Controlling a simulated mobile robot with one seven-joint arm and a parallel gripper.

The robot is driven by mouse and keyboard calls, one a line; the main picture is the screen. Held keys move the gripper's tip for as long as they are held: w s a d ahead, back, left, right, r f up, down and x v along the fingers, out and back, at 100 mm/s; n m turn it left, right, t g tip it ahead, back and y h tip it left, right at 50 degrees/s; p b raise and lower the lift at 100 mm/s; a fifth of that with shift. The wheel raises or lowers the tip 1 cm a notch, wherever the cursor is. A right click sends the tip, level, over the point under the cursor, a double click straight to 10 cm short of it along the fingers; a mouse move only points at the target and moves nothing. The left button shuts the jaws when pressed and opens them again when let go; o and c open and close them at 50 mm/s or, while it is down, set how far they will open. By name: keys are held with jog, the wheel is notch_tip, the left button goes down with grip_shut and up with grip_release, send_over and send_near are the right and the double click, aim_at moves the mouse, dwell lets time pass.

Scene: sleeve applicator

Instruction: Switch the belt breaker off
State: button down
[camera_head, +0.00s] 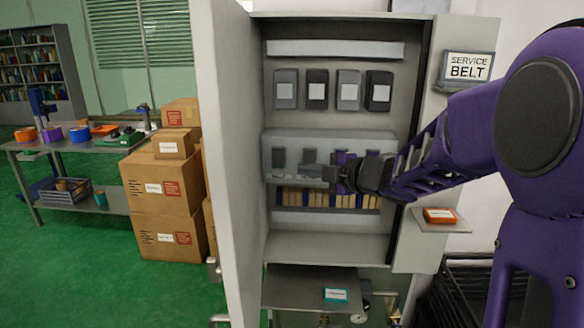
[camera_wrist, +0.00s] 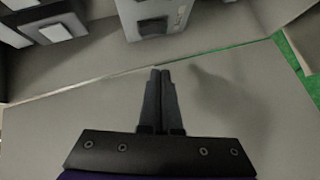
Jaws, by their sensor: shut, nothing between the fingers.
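An open grey electrical cabinet (camera_head: 332,250) stands in the middle of the head view. A sign (camera_head: 468,66) reading "SERVICE BELT" is at its upper right. A row of dark switches (camera_head: 279,157) sits on a raised panel (camera_head: 330,139); my gripper hides part of the row at right. I cannot tell which switch is the belt breaker. My gripper (camera_head: 305,171) is shut and empty, pointing left in front of this row. In the wrist view its closed fingertips (camera_wrist: 160,72) lie below a grey block with a dark face (camera_wrist: 153,24), apparently apart from it.
Labelled modules (camera_head: 317,89) line the cabinet's upper part. The open door (camera_head: 226,170) stands on the left. Tan and blue strips (camera_head: 310,198) run below the switches. A small shelf with an orange item (camera_head: 440,215) is at right. Boxes (camera_head: 165,190) stand left.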

aim_at(274, 165)
jog(key=shift+w+d+f+x, duration=0.15)
jog(key=shift+w+d+x, duration=0.2)
jog(key=shift+x, duration=1.7)
jog(key=shift+w+d+f+x, duration=0.15)
jog(key=shift+w+d+x, duration=0.15)
jog(key=shift+x, duration=1.75)
jog(key=shift+w+d+f+x, duration=0.15)
jog(key=shift+w+d+x, duration=0.2)
jog(key=shift+x, duration=1.75)
jog(key=shift+s, duration=0.1)
jog(key=f+b, duration=0.1)
jog(key=b, duration=0.1)
jog(key=shift+d+b, duration=0.1)
jog(key=shift+b, duration=0.25)
jog(key=shift+w+r, duration=0.25)
jog(key=shift+r, duration=0.1)
jog(key=shift+s, duration=0.1)
